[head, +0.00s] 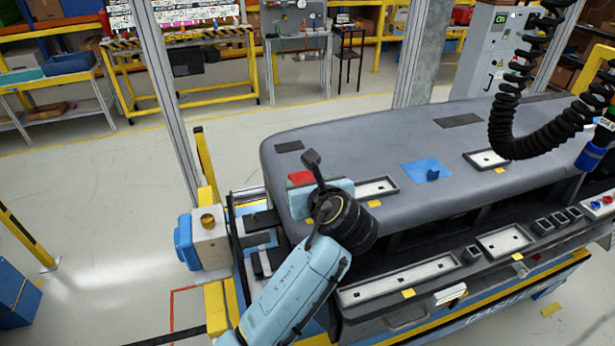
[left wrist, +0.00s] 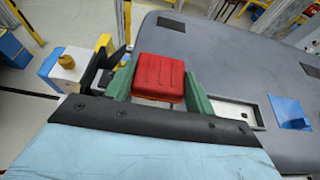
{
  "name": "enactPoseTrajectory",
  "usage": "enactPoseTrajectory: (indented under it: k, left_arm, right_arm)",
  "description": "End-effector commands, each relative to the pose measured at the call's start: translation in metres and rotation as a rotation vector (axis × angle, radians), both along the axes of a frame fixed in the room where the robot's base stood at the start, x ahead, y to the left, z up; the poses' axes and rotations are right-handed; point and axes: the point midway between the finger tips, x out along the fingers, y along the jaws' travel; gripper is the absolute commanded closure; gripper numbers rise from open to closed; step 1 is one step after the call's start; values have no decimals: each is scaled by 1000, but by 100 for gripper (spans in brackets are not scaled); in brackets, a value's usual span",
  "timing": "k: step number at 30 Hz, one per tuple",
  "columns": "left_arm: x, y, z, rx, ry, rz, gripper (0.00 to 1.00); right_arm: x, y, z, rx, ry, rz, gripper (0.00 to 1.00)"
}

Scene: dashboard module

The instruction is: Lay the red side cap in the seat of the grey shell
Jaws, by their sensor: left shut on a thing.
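The red side cap (left wrist: 160,78) is a rounded red block between the two green fingers of my left gripper (left wrist: 158,88) in the left wrist view. The gripper is shut on it. In the head view only a red corner of the cap (head: 299,178) shows beside my light blue gripper body, which hides the rest. The cap is over the left end of the grey shell (head: 330,148); its height above the surface is unclear. A pale rectangular seat (head: 377,187) lies just right of the gripper, and its left end is hidden. My right gripper is not in view.
A blue pad with a raised piece (head: 428,171) and another pale recess (head: 487,159) lie farther right on the shell. A black coiled hose (head: 530,142) hangs at the right. A blue-and-white box with a yellow knob (head: 205,240) stands left of the shell.

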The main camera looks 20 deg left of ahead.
Motion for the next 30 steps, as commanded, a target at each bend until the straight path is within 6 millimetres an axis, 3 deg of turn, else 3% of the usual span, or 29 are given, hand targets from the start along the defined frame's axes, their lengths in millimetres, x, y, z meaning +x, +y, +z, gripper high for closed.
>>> enactPoseTrajectory:
  k: [4, 15, 29, 30]
  left_arm:
    - [0, 0, -12, 2, 1, -1, 68]
    - [0, 0, -37, 2, 1, -1, 68]
    - [0, 0, -43, -1, 1, 0, 68]
    - [0, 0, -43, -1, 1, 0, 43]
  right_arm:
    - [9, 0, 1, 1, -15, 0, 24]
    - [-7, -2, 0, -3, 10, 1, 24]
    - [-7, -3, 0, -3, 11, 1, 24]
    - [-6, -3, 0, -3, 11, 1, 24]
